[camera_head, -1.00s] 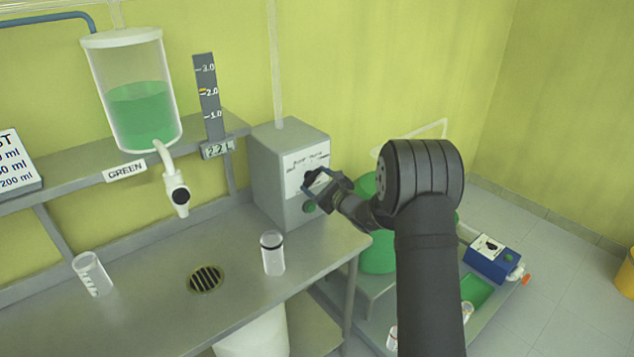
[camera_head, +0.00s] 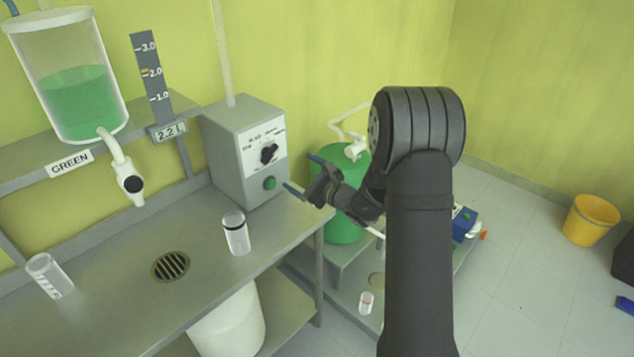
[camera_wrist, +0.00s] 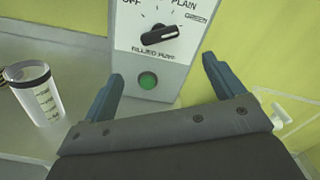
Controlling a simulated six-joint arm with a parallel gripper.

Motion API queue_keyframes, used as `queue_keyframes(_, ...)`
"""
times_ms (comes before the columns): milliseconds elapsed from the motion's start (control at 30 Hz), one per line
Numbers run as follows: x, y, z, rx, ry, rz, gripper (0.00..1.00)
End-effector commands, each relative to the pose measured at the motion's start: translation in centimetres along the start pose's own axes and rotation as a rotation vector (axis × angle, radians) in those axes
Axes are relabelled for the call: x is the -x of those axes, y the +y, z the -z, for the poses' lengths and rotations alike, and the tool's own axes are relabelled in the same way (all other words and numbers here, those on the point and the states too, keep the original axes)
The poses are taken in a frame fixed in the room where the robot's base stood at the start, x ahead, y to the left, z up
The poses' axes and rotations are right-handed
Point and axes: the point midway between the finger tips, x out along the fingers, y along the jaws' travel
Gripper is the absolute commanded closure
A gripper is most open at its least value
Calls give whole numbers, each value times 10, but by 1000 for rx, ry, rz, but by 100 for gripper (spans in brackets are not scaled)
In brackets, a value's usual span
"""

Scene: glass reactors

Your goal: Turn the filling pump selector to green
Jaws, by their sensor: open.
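The filling pump selector (camera_head: 269,153) is a black knob on the white front plate of a grey pump box (camera_head: 226,165). In the wrist view the selector (camera_wrist: 159,35) lies with its long axis slanting slightly up to the right. Its right end points roughly towards the GREEN label (camera_wrist: 196,18); OFF is at upper left and PLAIN at the top. My gripper (camera_head: 301,173) is open and empty, in front of the box and apart from the knob. Its two fingers (camera_wrist: 163,72) stand wide apart below the knob in the wrist view.
A green button (camera_wrist: 148,80) sits below the selector. A clear beaker with a black band (camera_head: 236,233) stands on the steel bench (camera_head: 205,225) near the box. A green barrel (camera_head: 345,226) stands behind my gripper. A tank of green liquid (camera_head: 75,95) hangs at left.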

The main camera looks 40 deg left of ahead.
Motion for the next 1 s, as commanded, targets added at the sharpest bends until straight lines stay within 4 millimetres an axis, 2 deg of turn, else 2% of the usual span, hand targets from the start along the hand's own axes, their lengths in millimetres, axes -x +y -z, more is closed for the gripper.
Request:
queue_keyframes(100, 26, -1, 0, -2, 2, 2, 13)
queue_keyframes(300, 51, 0, 0, -1, 1, 1, 13)
queue_keyframes(500, 58, 0, 0, 0, 0, 0, 13)
queue_keyframes(1000, 57, 0, 0, 0, 0, -1, 13)
